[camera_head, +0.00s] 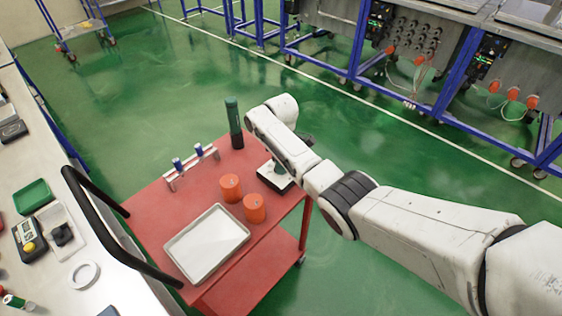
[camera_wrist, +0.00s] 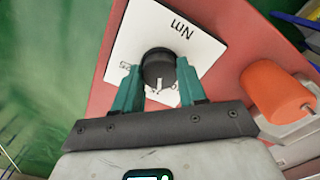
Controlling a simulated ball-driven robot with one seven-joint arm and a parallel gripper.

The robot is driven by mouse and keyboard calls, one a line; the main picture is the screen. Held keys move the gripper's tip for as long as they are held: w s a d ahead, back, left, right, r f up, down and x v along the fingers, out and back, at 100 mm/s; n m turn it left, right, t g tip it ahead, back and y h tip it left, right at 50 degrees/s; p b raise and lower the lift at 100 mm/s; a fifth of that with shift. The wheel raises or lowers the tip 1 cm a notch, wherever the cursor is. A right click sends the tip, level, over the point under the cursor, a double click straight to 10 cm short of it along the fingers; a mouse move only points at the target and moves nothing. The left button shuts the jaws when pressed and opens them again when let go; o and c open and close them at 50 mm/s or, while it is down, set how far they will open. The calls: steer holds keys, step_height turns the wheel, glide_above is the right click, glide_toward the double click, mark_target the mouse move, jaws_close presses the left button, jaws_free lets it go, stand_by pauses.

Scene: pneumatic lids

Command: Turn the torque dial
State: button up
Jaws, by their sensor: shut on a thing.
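The torque dial (camera_wrist: 158,63) is a round black knob with a white mark on a white plate (camera_wrist: 203,50) lettered "Nm". My gripper (camera_wrist: 156,74) has its two teal fingers on either side of the dial and is shut on it. In the head view the white plate (camera_head: 268,178) lies on the right side of the red cart, under the end of my arm. There the dial is mostly hidden by my arm. The scale marks near the fingers are partly covered.
Two orange cylinders (camera_head: 231,187) (camera_head: 254,208) and a grey tray (camera_head: 207,243) stand on the red cart (camera_head: 150,215). A dark green cylinder (camera_head: 234,122) and a rack with blue-topped vials (camera_head: 190,167) are further back. A black handle (camera_head: 112,232) rises at left.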

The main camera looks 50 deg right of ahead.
steer(key=shift+r+m, duration=0.1)
steer(key=shift+m, duration=0.3)
steer(key=o, duration=1.1)
steer(key=shift+c, duration=0.2)
step_height(320, 180, up, 11)
steer(key=shift+f, duration=0.25)
stand_by(0.3)
